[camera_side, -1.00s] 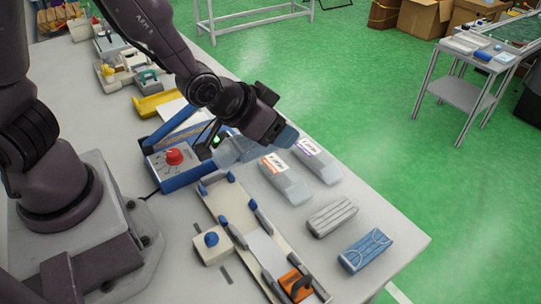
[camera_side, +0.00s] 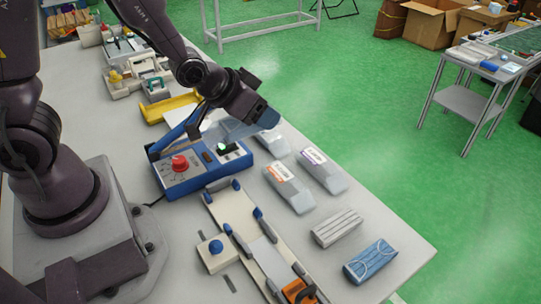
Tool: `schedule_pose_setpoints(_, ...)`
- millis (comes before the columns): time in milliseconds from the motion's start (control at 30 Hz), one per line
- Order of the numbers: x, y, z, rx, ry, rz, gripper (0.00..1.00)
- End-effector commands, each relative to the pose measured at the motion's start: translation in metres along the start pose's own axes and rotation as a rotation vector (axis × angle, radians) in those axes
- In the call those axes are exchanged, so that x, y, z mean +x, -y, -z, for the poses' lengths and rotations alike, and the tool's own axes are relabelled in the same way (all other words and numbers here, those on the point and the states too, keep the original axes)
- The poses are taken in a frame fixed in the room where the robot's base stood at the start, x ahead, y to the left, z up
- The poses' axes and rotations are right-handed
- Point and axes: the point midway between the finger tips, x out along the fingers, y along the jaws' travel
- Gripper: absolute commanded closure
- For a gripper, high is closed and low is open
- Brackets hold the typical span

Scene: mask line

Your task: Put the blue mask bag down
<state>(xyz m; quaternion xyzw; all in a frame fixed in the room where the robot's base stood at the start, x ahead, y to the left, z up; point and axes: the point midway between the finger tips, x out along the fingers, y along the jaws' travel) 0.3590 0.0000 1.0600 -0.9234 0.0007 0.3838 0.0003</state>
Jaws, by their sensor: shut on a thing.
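My gripper (camera_side: 246,118) is shut on a translucent bluish mask bag (camera_side: 228,130), held tilted above the table behind the blue sealer. The gripper covers part of the bag, and its label is not visible. A bag with an orange label (camera_side: 290,187) and one with a purple label (camera_side: 322,170) lie side by side on the table, to the lower right. Another greyish bag (camera_side: 271,142) shows partly just beyond the held bag.
The blue sealer (camera_side: 205,168) with a red knob stands below my gripper. A beige fixture (camera_side: 240,222) lies in front. A grey mask stack (camera_side: 337,227) and a blue mask stack (camera_side: 370,262) lie near the table's right edge. A yellow tray (camera_side: 168,108) stands behind.

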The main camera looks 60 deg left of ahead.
Motion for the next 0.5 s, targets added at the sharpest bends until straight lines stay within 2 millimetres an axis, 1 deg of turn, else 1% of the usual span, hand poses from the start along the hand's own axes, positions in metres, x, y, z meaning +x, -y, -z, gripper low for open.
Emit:
schedule_pose_setpoints(33, -0.001, 0.000, -0.002, 0.001, -0.001, 0.001, 0.67)
schedule_pose_setpoints(133, -0.007, 0.000, 0.004, 0.000, -0.007, 0.001, 0.67)
schedule_pose_setpoints(433, -0.036, 0.000, 0.033, -0.001, -0.009, 0.000, 0.67)
schedule_pose_setpoints(467, -0.036, 0.002, 0.035, -0.005, -0.006, 0.005, 0.67)
schedule_pose_setpoints(500, -0.030, 0.009, 0.039, -0.021, -0.001, 0.022, 0.67)
